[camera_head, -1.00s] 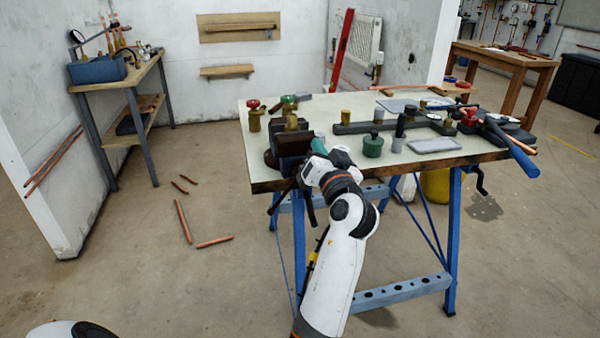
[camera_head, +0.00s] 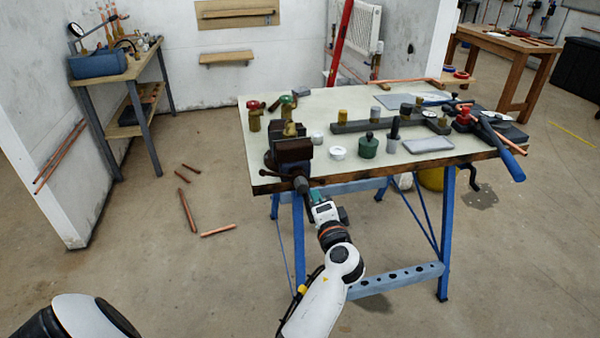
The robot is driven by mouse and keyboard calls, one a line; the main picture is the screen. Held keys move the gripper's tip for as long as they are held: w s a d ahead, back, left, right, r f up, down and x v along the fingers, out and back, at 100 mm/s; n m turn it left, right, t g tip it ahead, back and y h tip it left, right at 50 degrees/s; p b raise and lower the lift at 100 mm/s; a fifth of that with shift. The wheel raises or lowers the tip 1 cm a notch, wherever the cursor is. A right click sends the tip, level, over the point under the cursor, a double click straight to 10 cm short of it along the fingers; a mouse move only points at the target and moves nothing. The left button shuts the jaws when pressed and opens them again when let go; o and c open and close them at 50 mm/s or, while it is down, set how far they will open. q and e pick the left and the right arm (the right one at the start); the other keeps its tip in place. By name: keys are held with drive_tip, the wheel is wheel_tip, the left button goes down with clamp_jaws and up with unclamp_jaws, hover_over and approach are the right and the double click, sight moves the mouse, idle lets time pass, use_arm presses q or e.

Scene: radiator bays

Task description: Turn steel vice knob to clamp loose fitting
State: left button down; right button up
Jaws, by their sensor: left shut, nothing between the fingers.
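The dark steel vice (camera_head: 291,152) is fixed at the front left corner of the pale workbench (camera_head: 385,98). A small brass fitting (camera_head: 290,129) shows at the top of the vice; I cannot tell whether it is gripped by the jaws. My left gripper (camera_head: 301,185) is just below and in front of the vice at the bench's front edge. It is shut and empty, its tip close to the vice's front screw and handle. The knob is small and partly hidden there; I cannot tell whether they touch. My right gripper is out of view.
A blue-handled tool (camera_head: 505,157) overhangs the right end. Copper offcuts (camera_head: 188,209) lie on the clear floor left.

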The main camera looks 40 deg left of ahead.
use_arm(q)
drive_tip(key=m+p, duration=0.3)
drive_tip(key=m, duration=0.1)
drive_tip(key=shift+r, duration=0.15)
drive_tip(key=c, duration=2.1)
unclamp_jaws()
drive_tip(key=shift+c, duration=0.2)
drive_tip(key=o, duration=0.9)
drive_tip(key=shift+c, duration=0.2)
